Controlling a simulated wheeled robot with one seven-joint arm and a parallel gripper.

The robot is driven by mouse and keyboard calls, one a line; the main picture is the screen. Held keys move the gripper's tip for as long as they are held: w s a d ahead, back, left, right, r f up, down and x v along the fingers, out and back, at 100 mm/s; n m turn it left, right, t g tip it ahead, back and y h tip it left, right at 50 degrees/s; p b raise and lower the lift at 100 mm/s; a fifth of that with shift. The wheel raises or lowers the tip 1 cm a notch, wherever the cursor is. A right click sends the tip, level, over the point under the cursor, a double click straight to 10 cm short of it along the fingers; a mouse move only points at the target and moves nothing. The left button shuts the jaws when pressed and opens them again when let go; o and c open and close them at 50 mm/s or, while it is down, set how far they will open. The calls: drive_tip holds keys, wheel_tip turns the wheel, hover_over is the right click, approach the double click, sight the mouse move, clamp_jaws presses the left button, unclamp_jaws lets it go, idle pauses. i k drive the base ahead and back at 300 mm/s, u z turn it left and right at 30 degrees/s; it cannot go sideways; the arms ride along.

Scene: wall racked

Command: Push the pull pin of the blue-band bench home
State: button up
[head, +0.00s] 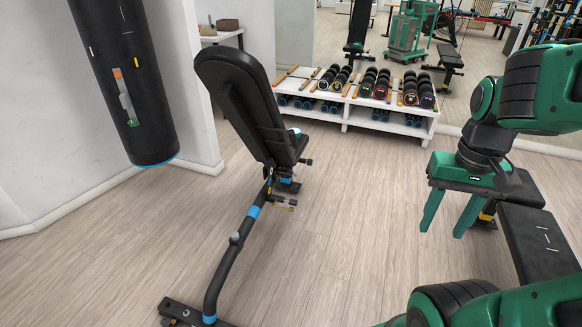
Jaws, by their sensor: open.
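The blue-band bench (245,226) stands left of centre, its black backrest (243,95) raised steeply and blue bands on its dark frame. A small grey knob (235,238) sits on the lower frame tube. Small dark fittings with a brass-coloured end (292,205) stick out to the right under the seat. I cannot tell for certain which of these is the pull pin, or how far in it sits. My gripper (443,232) is open and empty, fingers pointing down, well to the right of the bench and apart from it.
A second bench (540,245) with a yellow band is below and right of my gripper. A white rack (390,120) with dumbbells stands at the back, before a mirror. A black punching bag (125,80) hangs at left. Clear wooden floor (350,220) lies between the benches.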

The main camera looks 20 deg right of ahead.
sight(293, 202)
drive_tip(key=k, duration=0.45)
drive_tip(key=z, duration=0.7)
drive_tip(key=i, duration=1.35)
drive_tip(key=u, duration=0.7)
